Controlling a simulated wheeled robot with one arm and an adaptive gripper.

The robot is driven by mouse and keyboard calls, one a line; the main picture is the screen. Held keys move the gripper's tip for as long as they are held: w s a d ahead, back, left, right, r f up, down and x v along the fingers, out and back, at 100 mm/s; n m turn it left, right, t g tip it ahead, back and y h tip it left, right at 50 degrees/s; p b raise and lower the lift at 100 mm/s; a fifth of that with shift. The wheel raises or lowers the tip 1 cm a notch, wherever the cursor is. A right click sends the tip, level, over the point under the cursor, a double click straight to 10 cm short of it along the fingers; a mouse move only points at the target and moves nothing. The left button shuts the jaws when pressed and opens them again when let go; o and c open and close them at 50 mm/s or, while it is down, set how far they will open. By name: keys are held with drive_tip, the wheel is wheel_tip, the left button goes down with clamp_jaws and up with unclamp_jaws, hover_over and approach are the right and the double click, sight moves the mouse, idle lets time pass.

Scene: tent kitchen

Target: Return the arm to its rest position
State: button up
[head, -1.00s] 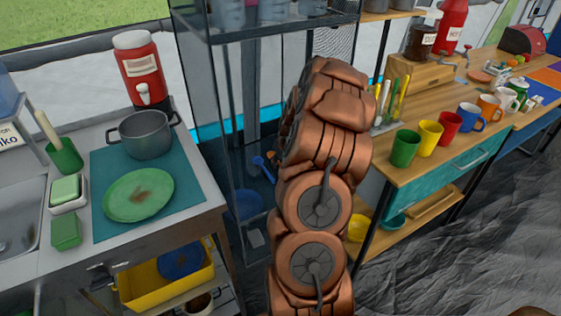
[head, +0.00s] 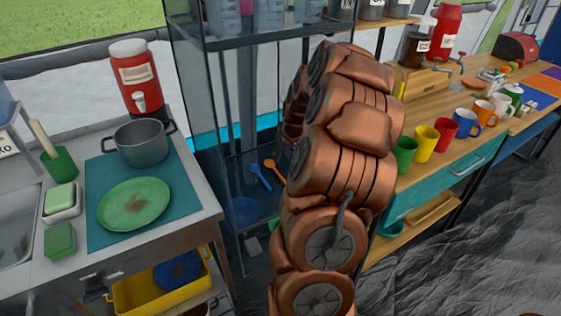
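My copper-coloured arm rises from the bottom middle of the head view, folded upward in front of the glass shelf unit. Its upper links bend over near the top and hide part of the wooden counter and the shelf behind. Something dark at the arm's left side, near the shelf, may be part of my gripper, but its fingers cannot be made out. I cannot see whether it holds anything.
Left, a metal counter (head: 115,257) holds a green plate (head: 134,203), a grey pot (head: 142,144) and a red dispenser (head: 137,78). Right, a wooden counter (head: 440,107) carries several mugs, including a yellow one (head: 425,143). Dark floor (head: 470,250) is clear at lower right.

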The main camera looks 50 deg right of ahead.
drive_tip(key=shift+v, duration=1.2)
